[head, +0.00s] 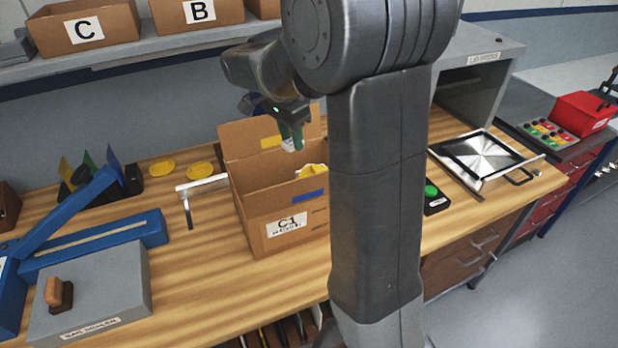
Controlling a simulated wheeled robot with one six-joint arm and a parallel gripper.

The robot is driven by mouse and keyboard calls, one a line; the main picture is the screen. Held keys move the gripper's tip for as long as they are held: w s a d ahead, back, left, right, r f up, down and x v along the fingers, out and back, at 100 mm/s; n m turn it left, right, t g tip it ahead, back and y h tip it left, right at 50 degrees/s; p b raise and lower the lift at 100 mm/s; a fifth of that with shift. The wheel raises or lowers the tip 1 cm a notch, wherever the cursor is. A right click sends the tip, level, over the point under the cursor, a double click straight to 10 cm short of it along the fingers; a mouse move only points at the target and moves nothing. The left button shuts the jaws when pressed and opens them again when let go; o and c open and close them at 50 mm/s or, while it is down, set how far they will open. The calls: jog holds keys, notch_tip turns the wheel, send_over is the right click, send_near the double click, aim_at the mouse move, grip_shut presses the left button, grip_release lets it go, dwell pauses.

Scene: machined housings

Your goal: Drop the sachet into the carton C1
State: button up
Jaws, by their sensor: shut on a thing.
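The open cardboard carton C1 (256,233) stands on the wooden bench, its label facing front and its back flap raised. My gripper (291,142) is above the carton's opening, in front of the raised flap, pointing down. It is shut on a small white thing, which looks like the sachet (289,146); only a little of it shows between the greenish fingers. A yellow and white item (312,170) shows at the carton's right inside, partly hidden by my arm. The carton's right side is also hidden by my arm.
A silver handled tool (203,184) stands close left of the carton. A blue lever device (95,245) and a grey box (90,290) are at the left front. Boxes C (85,30) and B (197,12) sit on the shelf above. A green-button box (434,197) is at right.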

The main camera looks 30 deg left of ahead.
jog(key=f, duration=0.1)
jog(key=f+b, duration=0.1)
jog(key=f, duration=0.2)
jog(key=shift+w, duration=0.35)
notch_tip(320, 180, down, 6)
jog(key=b, duration=0.4)
jog(key=shift+r, duration=0.25)
jog(key=o, duration=1)
jog(key=shift+o, duration=0.2)
jog(key=shift+r, duration=0.15)
jog(key=r, duration=0.4)
jog(key=s+r, duration=0.1)
jog(key=r, duration=0.4)
jog(key=s+r+b, duration=0.1)
jog(key=r, duration=0.3)
jog(key=shift+a+r, duration=0.25)
jog(key=shift+a, duration=0.1)
jog(key=shift+f, duration=0.15)
